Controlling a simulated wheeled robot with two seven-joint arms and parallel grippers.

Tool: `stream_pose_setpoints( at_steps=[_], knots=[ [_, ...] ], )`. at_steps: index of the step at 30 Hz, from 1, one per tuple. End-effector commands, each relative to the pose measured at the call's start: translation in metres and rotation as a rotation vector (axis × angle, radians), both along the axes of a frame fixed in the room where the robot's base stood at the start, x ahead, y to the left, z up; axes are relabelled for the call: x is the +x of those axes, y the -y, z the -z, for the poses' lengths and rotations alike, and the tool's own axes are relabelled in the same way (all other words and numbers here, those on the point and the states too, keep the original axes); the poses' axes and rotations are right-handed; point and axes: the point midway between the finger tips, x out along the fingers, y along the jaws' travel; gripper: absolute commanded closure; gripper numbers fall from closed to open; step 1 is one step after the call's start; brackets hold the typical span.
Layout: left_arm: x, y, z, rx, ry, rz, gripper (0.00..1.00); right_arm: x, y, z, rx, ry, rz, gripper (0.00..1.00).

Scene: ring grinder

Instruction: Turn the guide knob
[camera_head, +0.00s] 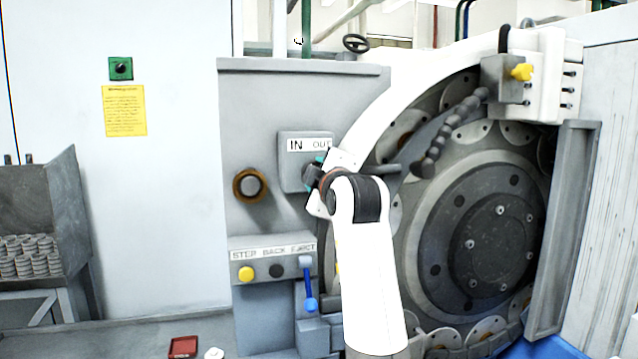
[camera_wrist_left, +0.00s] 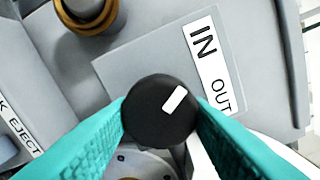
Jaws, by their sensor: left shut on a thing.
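The guide knob (camera_wrist_left: 160,110) is a round black knob with a white mark, seen in the left wrist view. Its white mark slants up and to the right, toward the word IN on the IN/OUT label (camera_wrist_left: 208,65). My left gripper (camera_wrist_left: 161,112) is shut on the knob, with one teal finger on each side. In the head view my left gripper (camera_head: 318,168) is at the grey IN/OUT box (camera_head: 292,178), below its label. The wrist mostly hides the knob there. My right gripper is in neither view.
A brown-ringed round button (camera_head: 250,186) sits left of the box. Below are the STEP BACK/EJECT panel (camera_head: 272,254) and a blue-handled lever (camera_head: 310,290). The large grinder disc (camera_head: 490,240) and a jointed hose (camera_head: 450,130) are to the right.

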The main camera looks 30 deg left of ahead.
Motion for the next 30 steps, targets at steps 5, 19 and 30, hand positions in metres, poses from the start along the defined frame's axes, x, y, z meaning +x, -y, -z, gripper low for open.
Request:
stream_pose_setpoints(
  at_steps=[5, 19, 30],
  knots=[
    [-0.0001, 0.0001, 0.0015, -0.035, 0.036, -0.001, 0.79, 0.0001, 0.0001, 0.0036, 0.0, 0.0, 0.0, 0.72],
    [-0.0001, -0.0004, 0.0015, -0.05, 0.052, -0.002, 0.79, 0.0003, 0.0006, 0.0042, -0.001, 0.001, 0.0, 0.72],
    [0.0, -0.0002, 0.0008, -0.048, 0.051, -0.001, 0.37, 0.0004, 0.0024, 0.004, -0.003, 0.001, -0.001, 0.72]
  ],
)
